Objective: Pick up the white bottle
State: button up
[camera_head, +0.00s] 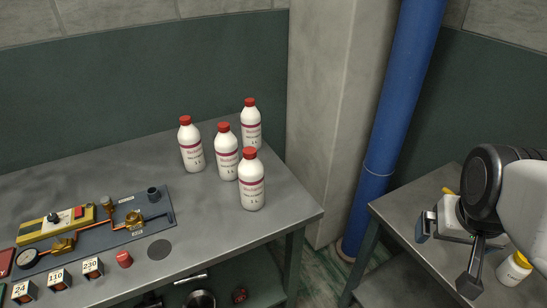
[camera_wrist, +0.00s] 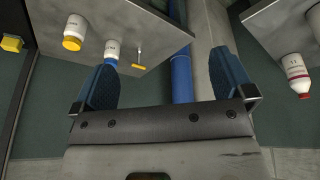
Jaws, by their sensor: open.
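Several white bottles with red caps stand upright in a group on the left grey table: a front one (camera_head: 251,185), a middle one (camera_head: 227,157), a left one (camera_head: 191,148) and a back one (camera_head: 251,128). One red-capped white bottle also shows at the right of the wrist view (camera_wrist: 296,72). A white bottle with a yellow cap (camera_head: 514,270) stands on the right table; a yellow-capped white one shows in the wrist view (camera_wrist: 75,32). My gripper (camera_head: 446,257) is open and empty over the right table, well away from the red-capped group. Its fingers are spread in the wrist view (camera_wrist: 166,85).
A blue pipe (camera_head: 395,110) and a pale column (camera_head: 335,120) rise behind the gap between the tables.

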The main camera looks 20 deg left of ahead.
jog(key=w+a+f+n+t+y, duration=0.25)
jog(key=w+a, duration=0.35)
jog(key=w, duration=0.5)
jog(key=w+a+f+n+t+y, duration=0.1)
jog(key=w+a+f+n+t, duration=0.25)
jog(key=w+a, duration=0.55)
jog(key=n+g+y, duration=0.5)
jog(key=n+y, duration=0.4)
jog(key=y, duration=0.5)
send_near(262, 177)
jog(key=w+x, duration=0.1)
jog(key=x, duration=0.4)
jog(key=shift+s+a+f+y, duration=0.15)
jog(key=shift+s+a+y, duration=0.1)
jog(key=shift+a, duration=0.15)
jog(key=shift+a, duration=0.1)
jog(key=shift+x, duration=1.2)
jog(key=shift+a, duration=0.15)
